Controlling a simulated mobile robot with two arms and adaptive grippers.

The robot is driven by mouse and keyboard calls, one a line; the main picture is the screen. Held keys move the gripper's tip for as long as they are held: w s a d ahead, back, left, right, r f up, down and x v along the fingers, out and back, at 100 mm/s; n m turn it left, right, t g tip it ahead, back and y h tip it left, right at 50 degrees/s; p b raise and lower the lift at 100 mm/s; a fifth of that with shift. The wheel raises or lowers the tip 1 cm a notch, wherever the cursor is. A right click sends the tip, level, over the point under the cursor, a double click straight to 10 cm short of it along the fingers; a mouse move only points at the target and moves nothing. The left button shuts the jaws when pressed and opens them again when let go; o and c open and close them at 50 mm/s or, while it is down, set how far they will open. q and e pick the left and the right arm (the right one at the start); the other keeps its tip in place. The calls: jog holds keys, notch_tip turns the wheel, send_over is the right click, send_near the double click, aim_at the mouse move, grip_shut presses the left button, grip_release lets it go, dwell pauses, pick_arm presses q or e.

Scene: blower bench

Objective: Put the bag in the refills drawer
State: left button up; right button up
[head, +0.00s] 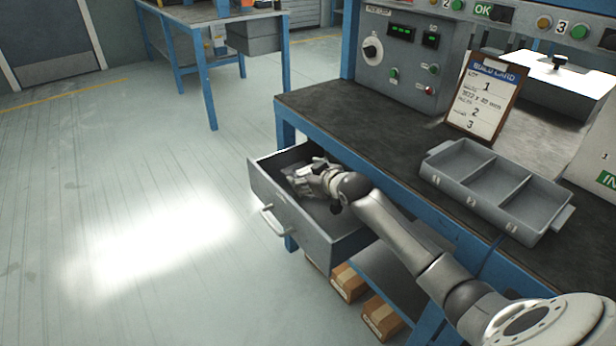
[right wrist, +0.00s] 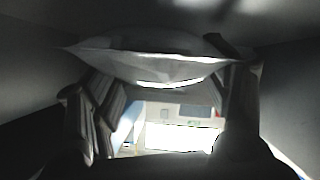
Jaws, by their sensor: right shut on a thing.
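The refills drawer (head: 300,225) is a grey drawer pulled out from under the workbench, with a pale handle (head: 272,219) on its front. My right gripper (head: 305,176) reaches down inside the open drawer, near its back left part. In the right wrist view, the gripper (right wrist: 165,115) is shut on the bag (right wrist: 150,66), a greyish, see-through packet held between its fingers. In the head view the bag is hard to make out, mostly hidden by the gripper. I cannot tell whether the bag touches the drawer floor. My left gripper does not show.
A grey tray with three compartments (head: 428,173) stands on the bench top, beside a build card (head: 486,97) and a control panel (head: 405,60). The drawer walls stand close around my right gripper. The floor at left is clear.

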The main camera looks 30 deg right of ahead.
jog(key=o, duration=1.1)
jog(key=shift+c, duration=0.2)
jog(key=shift+s+r, duration=0.2)
jog(key=shift+s, duration=0.1)
jog(key=shift+p+v, duration=0.6)
jog(key=shift+v, duration=0.6)
jog(key=p+v, duration=0.1)
jog(key=v, duration=0.2)
jog(key=shift+s, duration=0.1)
jog(key=shift+s+r, duration=0.3)
jog(key=shift+s, duration=0.2)
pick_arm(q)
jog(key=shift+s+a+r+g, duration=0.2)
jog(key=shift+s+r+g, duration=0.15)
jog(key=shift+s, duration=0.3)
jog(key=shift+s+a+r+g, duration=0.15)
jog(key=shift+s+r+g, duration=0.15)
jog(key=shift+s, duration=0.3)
